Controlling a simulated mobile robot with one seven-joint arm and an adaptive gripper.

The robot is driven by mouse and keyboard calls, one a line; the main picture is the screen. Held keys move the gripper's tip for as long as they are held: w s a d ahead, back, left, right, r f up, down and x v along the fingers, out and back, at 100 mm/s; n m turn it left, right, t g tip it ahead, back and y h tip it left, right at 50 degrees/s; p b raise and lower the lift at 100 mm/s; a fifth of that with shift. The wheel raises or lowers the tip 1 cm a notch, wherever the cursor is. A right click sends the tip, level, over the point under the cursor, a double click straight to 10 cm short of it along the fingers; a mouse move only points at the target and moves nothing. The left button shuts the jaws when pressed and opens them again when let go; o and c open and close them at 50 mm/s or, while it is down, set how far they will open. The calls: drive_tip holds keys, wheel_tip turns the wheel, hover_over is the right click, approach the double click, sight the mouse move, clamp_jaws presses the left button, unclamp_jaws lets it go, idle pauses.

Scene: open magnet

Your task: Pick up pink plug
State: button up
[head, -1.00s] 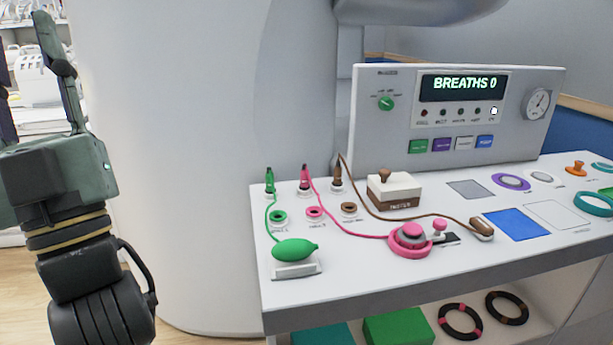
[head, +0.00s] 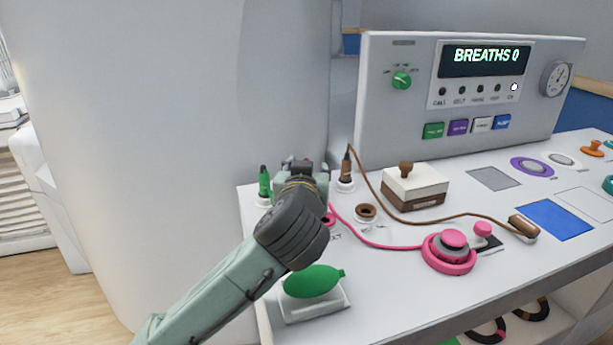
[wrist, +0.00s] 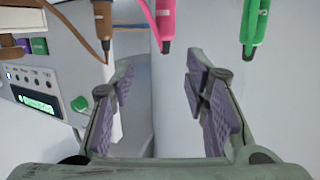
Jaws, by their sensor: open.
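The pink plug (wrist: 165,22) shows at the top middle of the wrist view, on its pink cord's side of the table. It lies just beyond my open fingertips and lines up with the gap between them. My gripper (wrist: 162,72) is open, and the gap between its purple-padded fingers is empty. In the head view my gripper (head: 302,168) is over the back left of the table and hides the pink plug. The pink cord (head: 385,246) comes out from behind it and runs to a round pink piece (head: 449,250).
A green plug (head: 264,183) stands left of my gripper and a brown plug (head: 346,168) right of it, both close. A green bulb (head: 312,281) sits in front. A white-and-brown box (head: 414,187) and a console (head: 390,125) stand farther right. A large white column (head: 190,130) rises behind.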

drive_tip(key=p+x, duration=0.1)
drive_tip(key=x, duration=0.6)
drive_tip(key=shift+w+a+f+p, duration=0.2)
drive_tip(key=shift+w+p, duration=0.1)
drive_tip(key=shift+p, duration=0.05)
clamp_jaws()
